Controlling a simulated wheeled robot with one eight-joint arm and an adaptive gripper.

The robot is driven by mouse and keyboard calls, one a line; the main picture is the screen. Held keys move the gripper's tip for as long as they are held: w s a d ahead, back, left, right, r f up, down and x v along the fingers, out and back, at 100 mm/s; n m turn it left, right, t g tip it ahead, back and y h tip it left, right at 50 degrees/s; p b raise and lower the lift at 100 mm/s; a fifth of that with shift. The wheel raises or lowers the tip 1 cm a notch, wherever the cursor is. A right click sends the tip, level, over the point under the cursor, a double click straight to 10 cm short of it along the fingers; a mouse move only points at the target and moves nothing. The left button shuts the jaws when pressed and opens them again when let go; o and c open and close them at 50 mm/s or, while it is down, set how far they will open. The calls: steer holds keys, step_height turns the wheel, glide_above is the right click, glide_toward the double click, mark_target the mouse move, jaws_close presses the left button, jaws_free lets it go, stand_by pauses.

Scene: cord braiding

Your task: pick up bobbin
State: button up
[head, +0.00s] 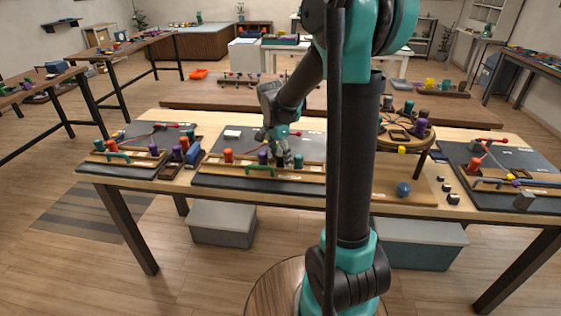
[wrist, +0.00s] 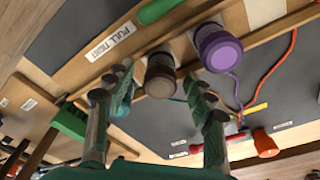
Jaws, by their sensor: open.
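My gripper (head: 279,160) is over the wooden rail of the middle braiding board (head: 215,180). In the wrist view my gripper (wrist: 158,76) is open, with one finger on each side of a dark brown bobbin (wrist: 160,80). I cannot tell whether the fingers touch it. A purple bobbin (wrist: 218,48) with a purple cord stands beside it on the right. An orange bobbin (wrist: 265,143) with an orange-red cord is at the lower right. In the head view the purple bobbin (head: 263,158) and orange bobbin (head: 228,155) show left of my gripper; the brown one is hard to make out there.
Further boards lie on the table at left (head: 120,172) and right (head: 520,158). A round stand (head: 415,150) with bobbins is right of my arm.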

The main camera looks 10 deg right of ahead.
steer(key=shift+c, duration=0.2)
jaws_close()
steer(key=shift+r, duration=0.15)
